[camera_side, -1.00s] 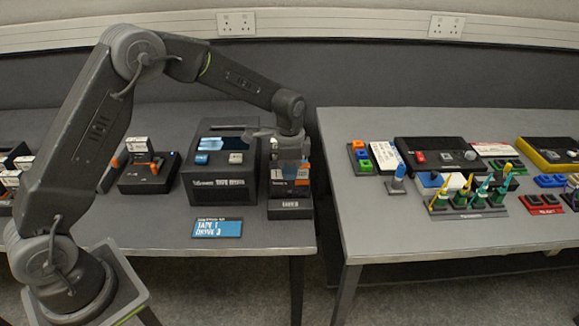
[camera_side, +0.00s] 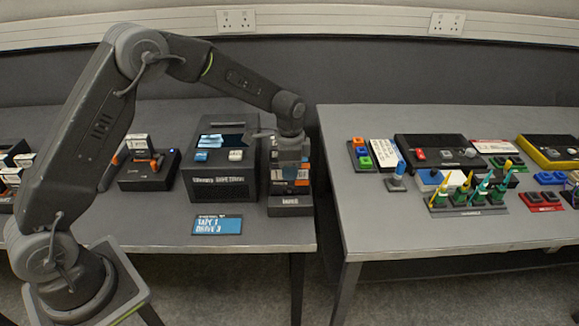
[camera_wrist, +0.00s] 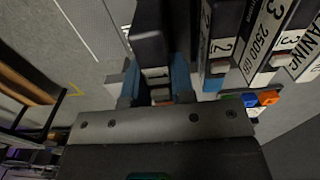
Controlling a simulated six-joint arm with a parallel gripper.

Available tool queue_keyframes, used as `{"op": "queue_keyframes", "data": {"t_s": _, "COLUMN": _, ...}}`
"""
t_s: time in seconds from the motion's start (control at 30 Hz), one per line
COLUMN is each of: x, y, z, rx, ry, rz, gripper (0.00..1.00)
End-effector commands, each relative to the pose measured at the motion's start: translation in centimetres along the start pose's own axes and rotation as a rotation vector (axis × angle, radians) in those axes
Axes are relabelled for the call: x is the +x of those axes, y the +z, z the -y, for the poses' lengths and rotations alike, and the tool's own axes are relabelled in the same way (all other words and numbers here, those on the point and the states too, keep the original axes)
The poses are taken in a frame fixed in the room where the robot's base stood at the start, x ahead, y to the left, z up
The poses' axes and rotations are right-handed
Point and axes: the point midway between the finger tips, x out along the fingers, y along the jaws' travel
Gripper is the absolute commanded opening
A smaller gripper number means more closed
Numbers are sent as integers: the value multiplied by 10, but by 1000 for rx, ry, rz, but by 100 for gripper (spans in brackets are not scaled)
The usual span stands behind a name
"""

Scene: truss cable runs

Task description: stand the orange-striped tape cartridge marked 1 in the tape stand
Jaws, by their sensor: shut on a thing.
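My gripper (camera_side: 291,160) is over the tape stand (camera_side: 290,207) at the right end of the left table. In the wrist view, my gripper (camera_wrist: 157,82) is shut on a dark cartridge (camera_wrist: 150,42) between its blue finger pads. The held cartridge's number cannot be read, and its stripe is mostly hidden. Cartridges marked 2 (camera_wrist: 219,45), 3 (camera_wrist: 262,40) and a cleaning one (camera_wrist: 303,45) stand in a row to its right. In the side view, orange-striped cartridges (camera_side: 303,172) show around the fingers. Whether the held one touches the stand's bottom cannot be told.
A tape drive box (camera_side: 222,165) stands close left of the stand. A blue card (camera_side: 217,225) reading TAPE 1 DRIVE 3 lies in front. A black unit (camera_side: 148,172) with a cartridge is farther left. A gap separates the right table (camera_side: 365,225).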

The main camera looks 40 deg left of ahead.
Motion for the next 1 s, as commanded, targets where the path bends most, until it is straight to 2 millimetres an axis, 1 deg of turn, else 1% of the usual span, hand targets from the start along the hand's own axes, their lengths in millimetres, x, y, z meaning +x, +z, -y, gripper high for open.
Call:
{"op": "queue_keyframes", "data": {"t_s": 0.3, "x": 6, "y": 0, "z": 0, "rx": 0, "ry": 0, "rz": -1, "gripper": 0}}
{"op": "queue_keyframes", "data": {"t_s": 0.77, "x": 7, "y": 0, "z": 0, "rx": 0, "ry": -1, "rz": -1, "gripper": 0}}
{"op": "queue_keyframes", "data": {"t_s": 1.0, "x": 11, "y": 0, "z": 0, "rx": 0, "ry": -1, "rz": -1, "gripper": 0}}
